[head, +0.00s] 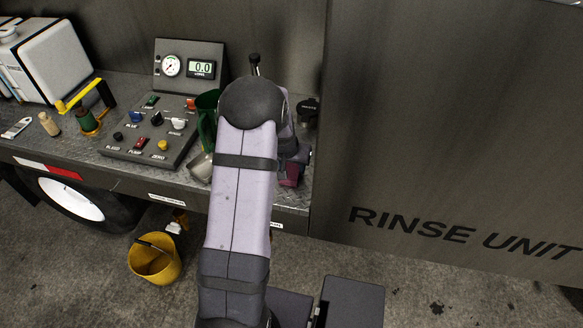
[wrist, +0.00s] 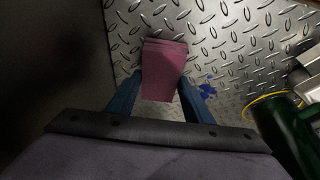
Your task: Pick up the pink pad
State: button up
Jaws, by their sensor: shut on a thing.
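The pink pad (wrist: 163,70) is a dull pink block between the two blue fingers of my gripper (wrist: 160,97) in the wrist view. The fingers are shut on it from both sides. Diamond-plate deck surface shows around it; I cannot tell whether the pad touches the deck. In the head view a part of the pad (head: 291,174) shows just right of my arm, near the deck's right end. My arm hides most of the gripper there.
A green container (head: 207,112) stands close left of my arm, with a metal cup (head: 200,167) near it. The control panel (head: 150,131) is further left. The rinse unit wall (head: 440,130) rises at right. A yellow bucket (head: 154,261) stands on the ground.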

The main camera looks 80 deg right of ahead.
aim_at(290, 169)
notch_tip(290, 169, up, 10)
jog(key=b, duration=0.3)
dwell(0.3)
jog(key=o, duration=0.4)
jog(key=c, duration=0.3)
jog(key=w+a+f+n+t+p, duration=0.1)
jog(key=w+f, duration=0.1)
jog(key=w, duration=0.3)
jog(key=w+a+f+n+p, duration=0.1)
jog(key=w+f+n+p, duration=0.1)
jog(key=w, duration=0.4)
jog(key=w+d+r+m+g, duration=0.1)
jog(key=w+d+r+m, duration=0.1)
jog(key=d, duration=0.3)
jog(key=shift+d+m, duration=0.2)
jog(key=shift+m, duration=0.3)
